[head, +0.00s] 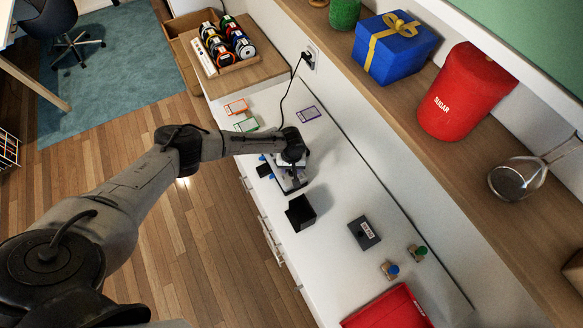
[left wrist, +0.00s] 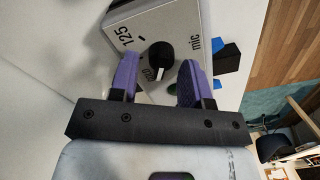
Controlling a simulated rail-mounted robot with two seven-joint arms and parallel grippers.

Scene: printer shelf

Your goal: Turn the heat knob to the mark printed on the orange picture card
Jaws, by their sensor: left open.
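The heat knob (left wrist: 160,56) is black and round with a white pointer line, on the grey face of a device (left wrist: 185,22). The line points to the bottom of the left wrist picture, near a partly hidden label; "125" is printed to the left. My left gripper (left wrist: 159,62) is open, its purple fingers on either side of the knob in that view; I cannot tell if they touch it. In the head view my left gripper (head: 292,174) hides much of the device. The orange picture card (head: 236,107) lies on the white counter, its mark too small to read.
A green card (head: 246,125) and a purple card (head: 309,114) lie near the orange one. A black open box (head: 300,213), a dark labelled box (head: 364,233) and a red object (head: 389,309) stand along the counter. A wooden shelf (head: 440,150) runs above at right.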

